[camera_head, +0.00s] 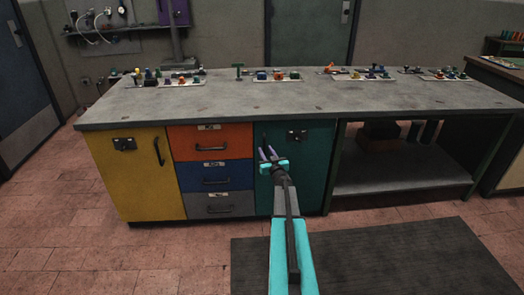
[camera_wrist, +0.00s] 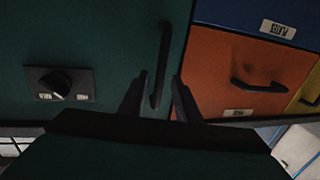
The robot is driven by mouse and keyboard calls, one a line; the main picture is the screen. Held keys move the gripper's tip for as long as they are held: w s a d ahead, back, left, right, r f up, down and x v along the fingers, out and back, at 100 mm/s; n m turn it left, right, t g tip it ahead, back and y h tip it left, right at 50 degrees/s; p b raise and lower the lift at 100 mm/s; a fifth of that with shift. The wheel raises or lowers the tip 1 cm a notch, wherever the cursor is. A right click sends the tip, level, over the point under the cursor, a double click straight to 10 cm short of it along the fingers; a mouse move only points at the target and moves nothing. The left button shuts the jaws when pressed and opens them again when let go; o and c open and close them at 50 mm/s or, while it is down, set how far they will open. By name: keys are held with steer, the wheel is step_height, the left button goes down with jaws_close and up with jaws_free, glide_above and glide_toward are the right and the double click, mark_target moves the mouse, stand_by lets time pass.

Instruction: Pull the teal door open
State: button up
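The teal door (camera_head: 312,175) sits flush in the bench front, right of the drawers, and looks closed. It fills the left of the wrist view (camera_wrist: 90,40), which is turned upside down. Its dark bar handle (camera_wrist: 164,60) stands near the door edge beside the orange drawer; in the head view my gripper hides it. My gripper (camera_head: 268,153) is in front of the door's upper left part. Its two fingers (camera_wrist: 160,80) are apart, with the handle showing between them; I cannot tell how deep it sits. A dark plate with a knob (camera_wrist: 57,82) is on the door.
Orange (camera_head: 210,138), blue (camera_head: 215,174) and grey (camera_head: 218,204) drawers are left of the door, then a yellow door (camera_head: 135,180). An open shelf bay (camera_head: 400,175) is on the right. A dark mat (camera_head: 370,265) lies on the floor in front. Small parts crowd the bench's back edge.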

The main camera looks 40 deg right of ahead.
mark_target(264, 148)
steer(key=shift+x, duration=1.6)
